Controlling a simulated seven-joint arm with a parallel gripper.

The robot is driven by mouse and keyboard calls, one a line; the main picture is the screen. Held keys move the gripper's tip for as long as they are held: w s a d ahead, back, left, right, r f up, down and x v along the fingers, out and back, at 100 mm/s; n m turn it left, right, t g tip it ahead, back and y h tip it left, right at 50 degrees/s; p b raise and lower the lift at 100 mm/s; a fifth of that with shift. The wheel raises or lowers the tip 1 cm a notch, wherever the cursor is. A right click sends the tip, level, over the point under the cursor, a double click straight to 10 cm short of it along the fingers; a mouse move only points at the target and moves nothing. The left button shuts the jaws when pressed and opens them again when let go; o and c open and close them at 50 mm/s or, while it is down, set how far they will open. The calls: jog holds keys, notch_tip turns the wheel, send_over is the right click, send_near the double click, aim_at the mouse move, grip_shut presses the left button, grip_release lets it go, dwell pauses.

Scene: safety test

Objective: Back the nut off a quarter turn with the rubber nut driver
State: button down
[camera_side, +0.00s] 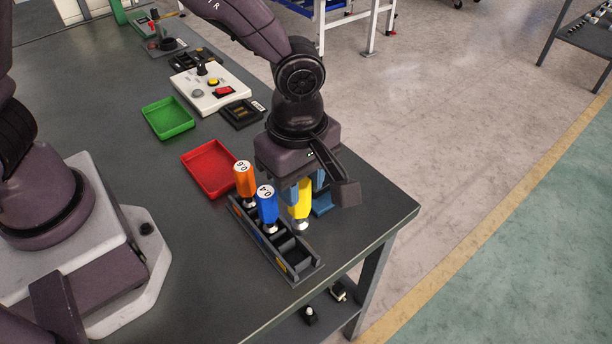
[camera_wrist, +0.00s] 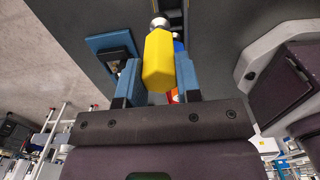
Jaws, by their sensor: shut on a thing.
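My gripper (camera_side: 305,186) is shut on a driver with a yellow handle (camera_side: 302,204). In the wrist view the yellow handle (camera_wrist: 158,62) sits between the two blue fingers, with its round metal collar at the far end. The driver is upright at the rack (camera_side: 305,266); I cannot tell whether its tip is still in a slot. A blue-handled driver (camera_side: 267,203) and an orange-handled driver (camera_side: 244,180) stand in the rack to the left. The frames do not show which handle is rubber. I cannot make out the nut.
A blue-edged plate (camera_wrist: 112,45) with a dark middle lies beside the rack. A red tray (camera_side: 210,168) and a green tray (camera_side: 167,118) lie farther back. A white panel with buttons (camera_side: 205,100) stands beyond them. The table's right edge is close to the rack.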

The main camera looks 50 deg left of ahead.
jog(key=w+a+r+n, duration=0.2)
jog(key=w+a, duration=0.9)
jog(key=w, duration=0.2)
jog(key=shift+w+a+f, duration=0.1)
jog(key=shift+a+f, duration=0.1)
jog(key=shift+f, duration=1.1)
jog(key=shift+w+a+f, duration=0.1)
jog(key=shift+a+f, duration=0.05)
jog(key=shift+f, duration=1.1)
jog(key=shift+f, duration=1.05)
jog(key=shift+n, duration=0.4)
